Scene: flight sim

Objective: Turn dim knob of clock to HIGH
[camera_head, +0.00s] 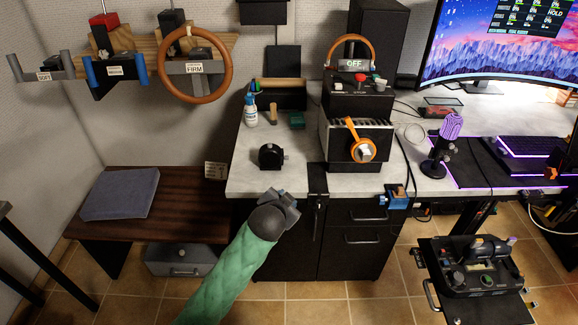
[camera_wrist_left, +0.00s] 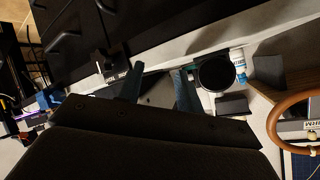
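A small black rounded device (camera_head: 271,156), which looks like the clock, stands on the near left part of the white desk. A small stub shows on its right side; I cannot read any marking or dial setting. In the left wrist view a dark round object (camera_wrist_left: 215,73), likely the same device, sits just right of the fingers. My left gripper (camera_head: 287,199) is in front of the desk's near edge, below and slightly right of the device, apart from it. In the wrist view its two fingers (camera_wrist_left: 160,88) are spread with nothing held between them. My right gripper is not in view.
A black machine (camera_head: 357,150) with an orange handle stands right of the device. A white bottle (camera_head: 250,112) and a wooden organizer (camera_head: 277,95) are behind it. Black drawers (camera_head: 362,240) lie under the desk. A purple microphone (camera_head: 447,140) is farther right. The desk around the device is mostly clear.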

